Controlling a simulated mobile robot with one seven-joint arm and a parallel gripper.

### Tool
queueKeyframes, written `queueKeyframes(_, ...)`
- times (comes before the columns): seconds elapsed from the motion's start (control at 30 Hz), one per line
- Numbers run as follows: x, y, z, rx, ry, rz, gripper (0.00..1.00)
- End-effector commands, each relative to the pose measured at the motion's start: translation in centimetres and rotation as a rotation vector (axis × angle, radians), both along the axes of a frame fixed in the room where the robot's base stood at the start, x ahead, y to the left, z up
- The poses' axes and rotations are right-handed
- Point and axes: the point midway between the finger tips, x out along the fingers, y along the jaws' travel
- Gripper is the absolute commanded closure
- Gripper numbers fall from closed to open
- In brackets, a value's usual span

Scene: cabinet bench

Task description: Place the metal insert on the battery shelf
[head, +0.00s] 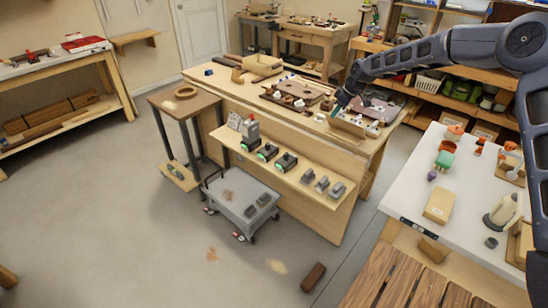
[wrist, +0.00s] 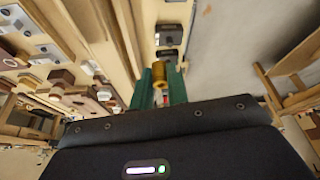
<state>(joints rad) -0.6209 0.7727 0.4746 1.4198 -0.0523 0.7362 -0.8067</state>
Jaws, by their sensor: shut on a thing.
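A small brass-coloured metal insert (wrist: 159,73) is between the green fingertips of my gripper (wrist: 158,86) in the wrist view. My gripper is shut on it. In the head view my gripper (head: 340,104) is over the right part of the workbench top, and the insert is too small to make out. The battery shelf (head: 296,181) is the lower ledge along the front of the bench, left of and below my gripper. It carries green-lit black units (head: 287,162) and grey blocks (head: 322,184). My gripper is apart from the shelf.
The workbench top (head: 245,90) holds brown trays and small parts. A grey cart (head: 235,190) stands below the shelf. A small side table (head: 180,100) stands at the bench's left end. A white table (head: 410,205) is at the right. Bare shelf room shows along its front edge.

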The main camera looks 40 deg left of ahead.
Motion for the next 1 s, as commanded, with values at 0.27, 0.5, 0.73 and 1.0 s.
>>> queueKeyframes(0.27,-0.1,-0.1,-9.6,-0.004,0.003,-0.001,1.0)
queueKeyframes(0.5,0.1,-0.1,-14.2,-0.001,0.0,-0.001,1.0)
queueKeyframes(0.73,0.0,-0.1,-17.5,-0.002,0.002,-0.001,1.0)
queueKeyframes(1.0,0.0,-0.1,-23.4,-0.002,0.001,-0.001,1.0)
